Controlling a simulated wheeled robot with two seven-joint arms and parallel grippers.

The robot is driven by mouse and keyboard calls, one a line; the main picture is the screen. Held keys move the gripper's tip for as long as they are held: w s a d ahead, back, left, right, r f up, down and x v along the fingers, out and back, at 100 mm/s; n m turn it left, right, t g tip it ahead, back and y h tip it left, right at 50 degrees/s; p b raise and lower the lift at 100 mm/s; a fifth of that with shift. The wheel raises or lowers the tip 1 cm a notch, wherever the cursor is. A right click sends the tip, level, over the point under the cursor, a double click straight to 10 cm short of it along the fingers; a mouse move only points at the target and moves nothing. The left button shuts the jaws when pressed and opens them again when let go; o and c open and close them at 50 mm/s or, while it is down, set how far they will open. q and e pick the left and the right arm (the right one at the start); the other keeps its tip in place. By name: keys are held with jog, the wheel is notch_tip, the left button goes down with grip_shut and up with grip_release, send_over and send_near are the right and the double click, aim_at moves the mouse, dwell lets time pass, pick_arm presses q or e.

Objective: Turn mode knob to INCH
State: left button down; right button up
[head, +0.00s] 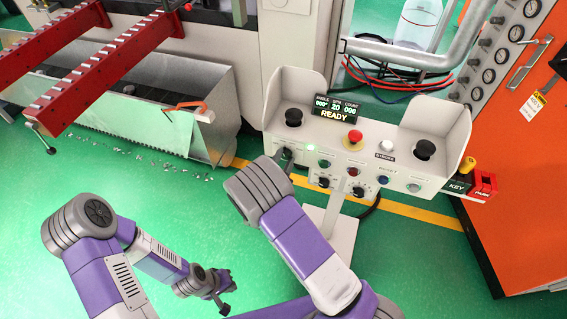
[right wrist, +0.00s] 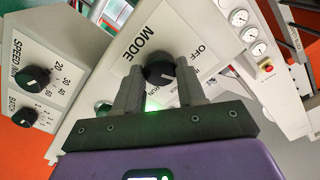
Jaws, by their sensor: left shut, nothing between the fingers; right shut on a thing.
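The mode knob (right wrist: 159,66) is a round black knob on the pale panel under the printed word MODE. In the right wrist view my right gripper (right wrist: 159,88) is shut on it, one grey finger on each side. OFF is readable to the right of the knob; the other position labels are partly hidden by the fingers, and I cannot make out the pointer. In the head view my right gripper (head: 285,157) is at the left end of the control panel's front (head: 342,150). My left gripper (head: 221,298) is shut and empty, low over the green floor, away from the panel.
The panel also bears a red emergency button (head: 353,138), a READY display (head: 334,108) and several smaller knobs and buttons. A key box (head: 458,187) stands at its right end. A metal bin (head: 190,125) and red rails (head: 110,52) are at the left. Green floor lies between.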

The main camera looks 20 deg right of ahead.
dwell(0.3)
jog(key=o, duration=1.1)
jog(key=shift+c, duration=0.2)
jog(key=p+v, duration=0.1)
jog(key=v, duration=0.6)
jog(key=shift+s+a, duration=0.2)
jog(key=shift+s, duration=0.05)
